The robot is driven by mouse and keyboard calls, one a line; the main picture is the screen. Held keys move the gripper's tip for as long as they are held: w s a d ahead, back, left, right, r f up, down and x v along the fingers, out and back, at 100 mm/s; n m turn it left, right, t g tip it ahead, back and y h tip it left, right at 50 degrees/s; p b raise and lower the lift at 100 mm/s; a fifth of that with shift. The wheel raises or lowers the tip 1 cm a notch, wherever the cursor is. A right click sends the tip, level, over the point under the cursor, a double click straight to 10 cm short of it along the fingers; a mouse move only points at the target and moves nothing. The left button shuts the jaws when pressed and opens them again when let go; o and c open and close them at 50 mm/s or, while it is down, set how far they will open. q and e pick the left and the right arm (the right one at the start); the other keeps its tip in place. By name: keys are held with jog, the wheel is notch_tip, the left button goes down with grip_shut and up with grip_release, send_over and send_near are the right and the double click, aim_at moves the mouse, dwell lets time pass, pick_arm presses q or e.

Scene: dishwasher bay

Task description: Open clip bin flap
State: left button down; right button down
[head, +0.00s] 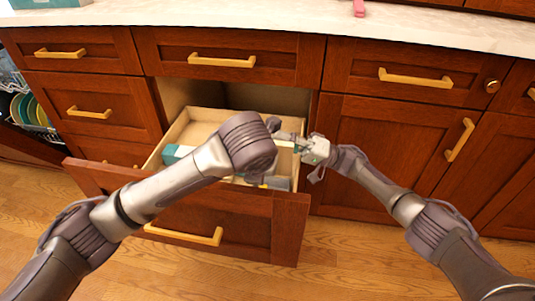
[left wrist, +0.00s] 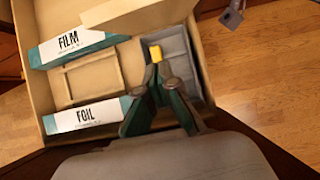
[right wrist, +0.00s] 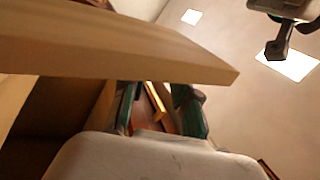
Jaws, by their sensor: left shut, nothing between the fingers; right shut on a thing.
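A grey clip bin (left wrist: 178,45) stands in the right part of the open drawer, with a small yellow piece (left wrist: 155,53) at its left side. A pale wooden panel (left wrist: 135,12), apparently the flap, is above the bin in the left wrist view. A large wooden board (right wrist: 110,45) crosses the right wrist view close to my right gripper (right wrist: 158,88). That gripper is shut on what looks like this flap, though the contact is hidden. My left gripper (left wrist: 157,72) is shut and empty, its tips beside the yellow piece. In the head view my left wrist hides it.
The open drawer (head: 205,215) also holds a FILM box (left wrist: 75,45) and a FOIL box (left wrist: 85,115) around a wooden compartment. The counter (head: 260,18) overhangs closed cabinets. A dish rack (head: 35,110) is at the far left. The floor at right is clear.

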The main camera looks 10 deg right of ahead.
jog(key=shift+f, duration=0.25)
pick_arm(q)
jog(key=shift+w+d+f, duration=0.1)
jog(key=shift+w+d, duration=0.15)
jog(key=shift+w, duration=0.5)
jog(key=shift+w+d+f, duration=0.1)
jog(key=shift+w+d, duration=0.15)
jog(key=shift+w, duration=0.55)
jog(key=shift+w+d, duration=0.25)
jog(key=shift+w, duration=0.5)
jog(key=shift+w+r, duration=0.1)
